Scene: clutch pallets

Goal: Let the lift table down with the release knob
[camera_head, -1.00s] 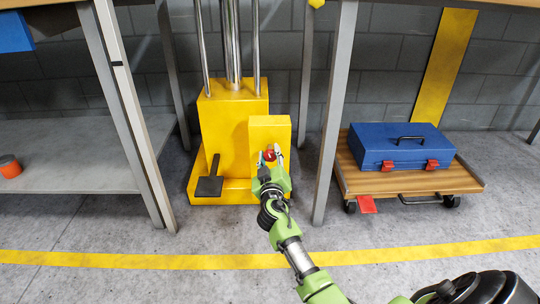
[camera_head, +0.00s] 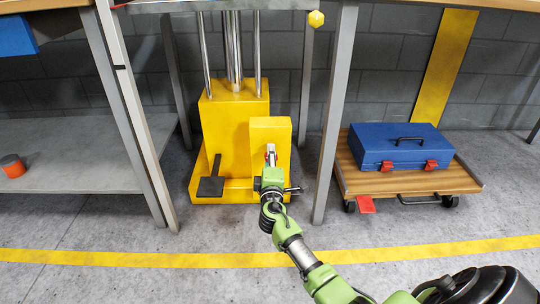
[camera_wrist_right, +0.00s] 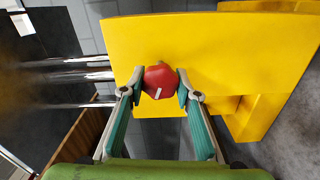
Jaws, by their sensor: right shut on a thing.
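The lift table's yellow base (camera_head: 232,115) stands on the floor, with shiny columns rising from it. The grey edge of its top (camera_head: 215,6) shows at the upper border of the head view. The red release knob (camera_wrist_right: 160,79), with a white mark, sits on the yellow housing (camera_head: 282,130) at the base's right front. My right gripper (camera_head: 271,156) has its two fingers on either side of the knob and is shut on it. In the head view the fingers mostly hide the knob. My left gripper is not in view.
A black pedal (camera_head: 211,187) is at the base's left front. Grey table legs (camera_head: 335,120) stand close on both sides. At the right is a wooden cart (camera_head: 405,183) with a blue toolbox (camera_head: 398,146). A red-topped can (camera_head: 12,166) sits on the left shelf.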

